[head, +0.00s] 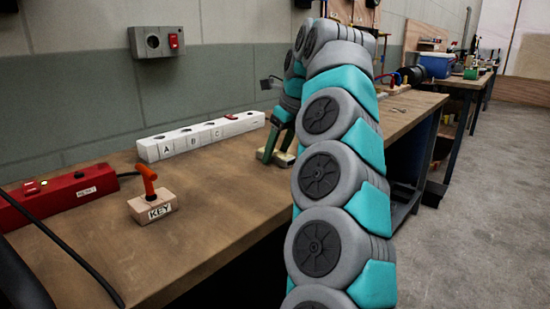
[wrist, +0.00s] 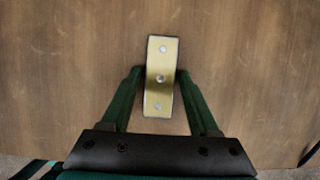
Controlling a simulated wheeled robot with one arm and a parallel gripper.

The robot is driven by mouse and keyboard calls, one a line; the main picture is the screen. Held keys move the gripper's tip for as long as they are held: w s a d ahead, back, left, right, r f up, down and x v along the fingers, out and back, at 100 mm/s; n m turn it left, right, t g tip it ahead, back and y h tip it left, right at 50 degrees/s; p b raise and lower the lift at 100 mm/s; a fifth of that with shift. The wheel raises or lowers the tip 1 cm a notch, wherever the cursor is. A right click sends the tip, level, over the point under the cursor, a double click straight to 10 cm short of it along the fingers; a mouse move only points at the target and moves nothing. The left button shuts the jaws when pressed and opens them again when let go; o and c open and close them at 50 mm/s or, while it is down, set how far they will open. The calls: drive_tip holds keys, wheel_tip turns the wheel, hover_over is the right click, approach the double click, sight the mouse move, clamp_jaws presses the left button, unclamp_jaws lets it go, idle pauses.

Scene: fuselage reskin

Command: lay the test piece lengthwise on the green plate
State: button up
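The test piece, seemingly the small brass-coloured strip with several round fasteners (wrist: 161,95), lies with its long side running up the wrist view, slightly tilted. My gripper (wrist: 160,72) has its two green fingers on either side of the strip, at or very near its long edges. I cannot tell whether they press on it. In the head view my gripper (head: 271,151) is low over the bench, with a pale piece (head: 281,159) at its fingertips. No green plate can be made out in either view.
The wooden bench (head: 225,185) holds a white power strip marked A, B, C (head: 200,136), a block marked KEY with an orange-red handle (head: 153,209), and a red box with a black cable (head: 60,199). A wall switch box (head: 157,42) is above.

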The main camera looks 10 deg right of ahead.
clamp_jaws()
idle(0.3)
drive_tip(key=shift+r+p, duration=0.3)
drive_tip(key=shift+p, duration=0.05)
